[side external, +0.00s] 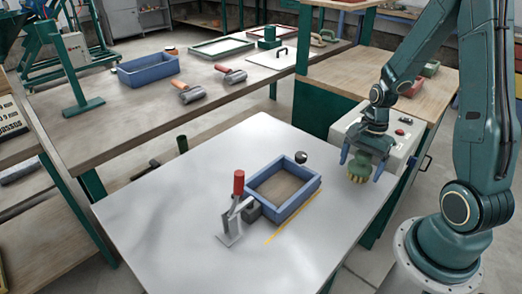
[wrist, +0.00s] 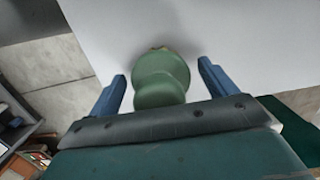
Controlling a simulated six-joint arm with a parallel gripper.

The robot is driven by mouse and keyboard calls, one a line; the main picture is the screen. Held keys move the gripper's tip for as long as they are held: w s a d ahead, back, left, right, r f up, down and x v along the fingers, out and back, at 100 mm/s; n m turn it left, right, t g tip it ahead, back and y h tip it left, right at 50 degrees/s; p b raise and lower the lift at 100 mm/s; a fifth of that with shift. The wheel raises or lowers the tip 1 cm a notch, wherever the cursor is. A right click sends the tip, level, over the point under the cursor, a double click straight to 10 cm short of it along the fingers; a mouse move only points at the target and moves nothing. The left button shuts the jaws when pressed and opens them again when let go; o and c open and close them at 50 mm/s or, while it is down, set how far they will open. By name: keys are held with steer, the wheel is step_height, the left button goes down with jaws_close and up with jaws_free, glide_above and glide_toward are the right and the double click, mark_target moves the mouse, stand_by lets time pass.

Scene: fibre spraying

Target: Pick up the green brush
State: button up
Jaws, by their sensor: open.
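The green brush (side external: 361,166) stands upright near the right corner of the white table, green handle up and yellowish bristles down. My gripper (side external: 361,162) is open above it, its two blue fingers on either side of the brush. In the wrist view the round green brush handle (wrist: 160,80) lies between the open fingers of my gripper (wrist: 161,85), with a gap visible on each side. The bristles are almost wholly hidden there by the handle.
A blue frame (side external: 284,188) lies mid-table, with a red-handled clamp (side external: 238,190), a dark round knob (side external: 301,157) and a yellow strip (side external: 293,217) close by. A light grey box (side external: 385,137) stands just behind the brush. The table's left part is clear.

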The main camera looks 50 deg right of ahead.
steer(key=shift+c, duration=0.4)
steer(key=c, duration=1.1)
steer(key=shift+r, duration=0.2)
step_height(320, 180, up, 20)
steer(key=shift+f, duration=0.15)
stand_by(0.3)
